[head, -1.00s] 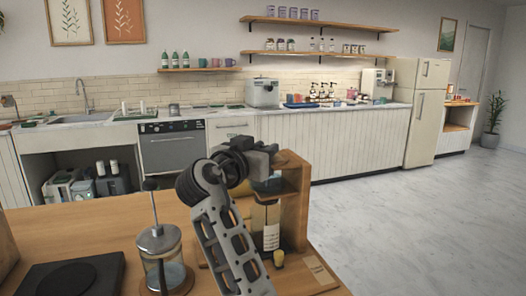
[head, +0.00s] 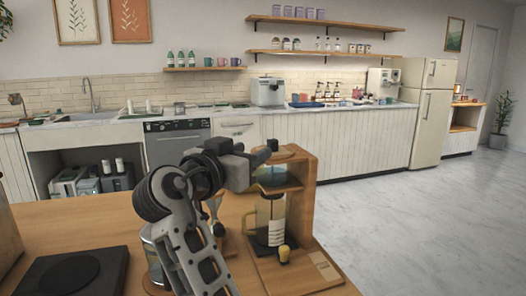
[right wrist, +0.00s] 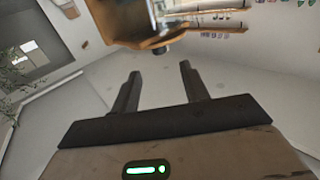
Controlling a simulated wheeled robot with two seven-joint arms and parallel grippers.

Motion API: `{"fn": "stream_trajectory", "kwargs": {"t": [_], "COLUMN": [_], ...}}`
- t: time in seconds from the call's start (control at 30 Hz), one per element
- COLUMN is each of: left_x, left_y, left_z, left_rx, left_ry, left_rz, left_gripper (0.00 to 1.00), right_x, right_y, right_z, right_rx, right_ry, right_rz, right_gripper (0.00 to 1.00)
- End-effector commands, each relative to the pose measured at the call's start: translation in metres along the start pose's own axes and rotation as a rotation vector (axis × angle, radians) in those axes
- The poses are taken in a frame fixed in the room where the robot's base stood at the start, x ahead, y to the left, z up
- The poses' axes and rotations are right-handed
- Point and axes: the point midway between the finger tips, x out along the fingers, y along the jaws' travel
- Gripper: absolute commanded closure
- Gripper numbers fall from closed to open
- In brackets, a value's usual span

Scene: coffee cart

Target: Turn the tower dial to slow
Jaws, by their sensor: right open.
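The wooden tower (head: 303,196) stands on the near counter, right of the middle in the head view. A glass vessel with a white label (head: 275,232) sits in its frame, and a small yellowish knob (head: 284,254) is low at its front. I cannot tell surely which part is the dial. My right gripper (head: 268,150) is beside the tower's top on the left, and seems apart from it. In the right wrist view its fingers (right wrist: 158,88) are spread and empty. The tower (right wrist: 128,22) shows beyond them at the top, with a dark round part (right wrist: 160,48). My left gripper is out of view.
A French press (head: 155,262) stands left of the tower, mostly hidden by my right arm. A black flat plate (head: 72,276) lies on the wooden counter (head: 110,225) at lower left. The floor (head: 430,220) to the right is clear.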

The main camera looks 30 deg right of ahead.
Motion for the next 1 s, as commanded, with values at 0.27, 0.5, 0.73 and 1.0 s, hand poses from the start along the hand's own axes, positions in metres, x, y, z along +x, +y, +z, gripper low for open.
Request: {"fn": "stream_trajectory", "kwargs": {"t": [0.27,0.5,0.73,1.0], "left_x": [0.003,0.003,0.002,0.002], "left_y": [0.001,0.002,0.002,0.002], "left_z": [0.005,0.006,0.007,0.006], "left_rx": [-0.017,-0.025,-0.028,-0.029], "left_ry": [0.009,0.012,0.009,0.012], "left_rz": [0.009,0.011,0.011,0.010], "left_gripper": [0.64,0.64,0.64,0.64], "right_x": [-0.058,-0.077,-0.079,-0.078], "right_y": [0.000,0.000,0.000,0.000], "right_z": [0.002,0.000,0.000,0.000], "right_rx": [0.001,-0.001,-0.001,-0.001], "right_ry": [-0.001,0.000,0.001,0.001], "right_rz": [-0.001,0.001,0.002,0.002], "right_gripper": [0.55,0.55,0.55,0.55]}}
